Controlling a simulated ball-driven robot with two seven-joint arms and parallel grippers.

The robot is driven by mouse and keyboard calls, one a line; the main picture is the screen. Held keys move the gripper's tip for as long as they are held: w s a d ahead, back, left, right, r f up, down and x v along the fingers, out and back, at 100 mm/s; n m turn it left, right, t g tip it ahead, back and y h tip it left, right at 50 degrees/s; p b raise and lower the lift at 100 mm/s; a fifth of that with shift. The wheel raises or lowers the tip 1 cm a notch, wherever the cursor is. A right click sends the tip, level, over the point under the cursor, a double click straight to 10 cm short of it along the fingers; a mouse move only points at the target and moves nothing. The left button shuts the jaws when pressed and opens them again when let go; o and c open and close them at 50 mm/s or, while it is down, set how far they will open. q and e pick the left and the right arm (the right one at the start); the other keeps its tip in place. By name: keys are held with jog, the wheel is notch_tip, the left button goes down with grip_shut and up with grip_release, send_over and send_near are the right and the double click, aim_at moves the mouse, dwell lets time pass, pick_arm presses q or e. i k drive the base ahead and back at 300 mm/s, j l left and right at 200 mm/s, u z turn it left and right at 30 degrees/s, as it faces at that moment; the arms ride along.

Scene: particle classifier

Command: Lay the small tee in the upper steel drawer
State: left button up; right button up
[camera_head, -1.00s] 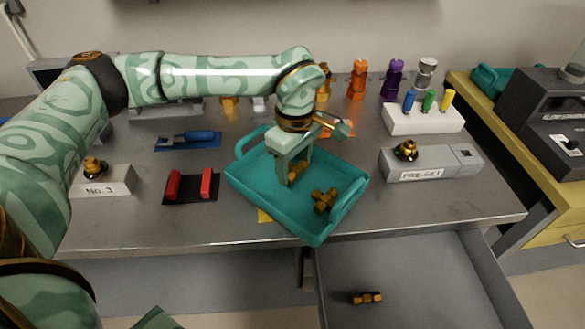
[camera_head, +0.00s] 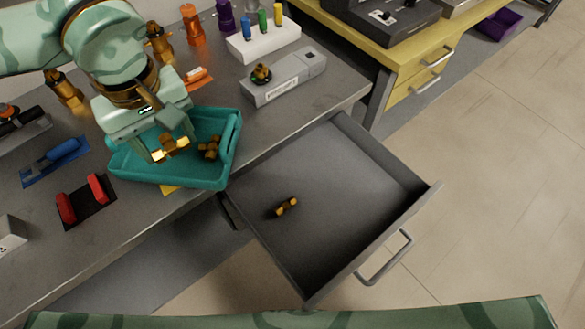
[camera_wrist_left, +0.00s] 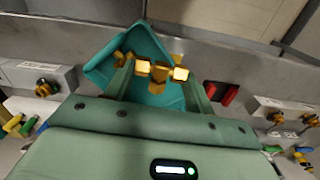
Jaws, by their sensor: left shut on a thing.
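My left gripper (camera_head: 168,150) is shut on a brass tee (camera_head: 172,144), held above the teal tray (camera_head: 232,150). Another brass fitting (camera_head: 209,148) lies in the tray, to the right of the gripper. The upper steel drawer (camera_head: 345,172) is pulled open at the front of the bench. A small brass fitting (camera_head: 286,206) lies on its floor, towards the left. My right gripper is not in view.
The drawer has wide bare floor. Its handle (camera_head: 388,258) juts out at the front. A grey fixture (camera_head: 290,76) with a brass part and a white block (camera_head: 263,42) with coloured pegs stand behind. A red-and-black holder (camera_head: 85,200) is left of the tray.

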aim_at(322, 168)
jog(key=i+l+u, duration=0.1)
jog(key=l+u, duration=0.25)
jog(key=l, duration=0.7)
jog(key=l+u, duration=0.35)
jog(key=l, duration=0.65)
